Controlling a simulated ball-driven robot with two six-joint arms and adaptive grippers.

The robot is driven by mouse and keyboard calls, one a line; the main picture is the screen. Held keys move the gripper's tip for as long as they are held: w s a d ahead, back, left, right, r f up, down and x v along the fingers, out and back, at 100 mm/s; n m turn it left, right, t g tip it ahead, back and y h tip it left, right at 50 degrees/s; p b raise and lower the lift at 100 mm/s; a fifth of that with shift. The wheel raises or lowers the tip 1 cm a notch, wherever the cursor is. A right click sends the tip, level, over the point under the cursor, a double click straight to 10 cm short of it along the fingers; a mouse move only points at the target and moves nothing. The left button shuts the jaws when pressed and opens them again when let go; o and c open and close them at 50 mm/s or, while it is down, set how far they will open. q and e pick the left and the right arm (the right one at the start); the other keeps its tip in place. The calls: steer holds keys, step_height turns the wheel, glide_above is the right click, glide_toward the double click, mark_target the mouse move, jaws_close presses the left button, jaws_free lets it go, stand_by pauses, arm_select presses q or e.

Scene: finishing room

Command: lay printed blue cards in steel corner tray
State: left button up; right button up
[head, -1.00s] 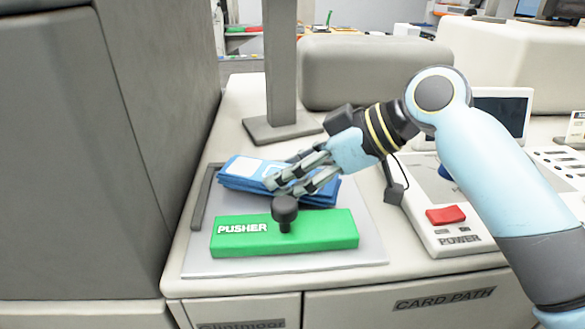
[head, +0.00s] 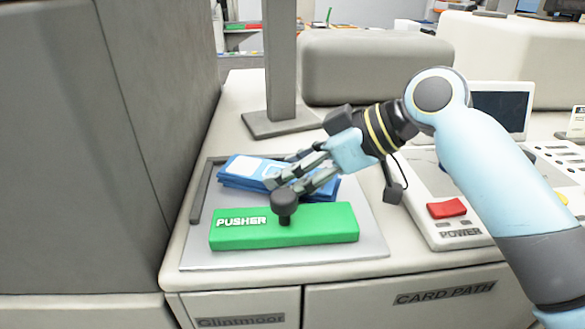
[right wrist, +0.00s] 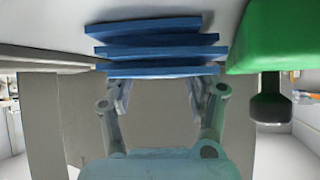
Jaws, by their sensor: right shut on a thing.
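A small fanned stack of printed blue cards (head: 240,170) is at the back left of the steel corner tray (head: 365,235), a grey plate with a dark raised rail along its left side. My right gripper (head: 283,182) is shut on the stack near its right part, and its fingers hide some of the cards. In the right wrist view the blue cards (right wrist: 155,50) show edge-on as separated layers at the fingertips (right wrist: 160,85). I cannot tell whether the lowest card touches the tray. My left gripper is not in view.
A green block marked PUSHER (head: 325,222) with a black knob (head: 284,203) lies across the tray just in front of the cards. A grey post (head: 281,70) stands behind. A panel with a red POWER button (head: 446,208) is to the right.

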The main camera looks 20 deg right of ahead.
steer(key=shift+s+f, duration=0.1)
steer(key=shift+f, duration=0.15)
steer(key=o, duration=1.2)
steer(key=shift+c, duration=0.2)
steer(key=o, duration=0.4)
steer(key=shift+f, duration=0.15)
steer(key=v, duration=0.6)
steer(key=shift+d, duration=0.15)
steer(key=shift+s+d+r, duration=0.4)
steer(key=shift+s+r, duration=0.05)
steer(key=shift+r, duration=0.35)
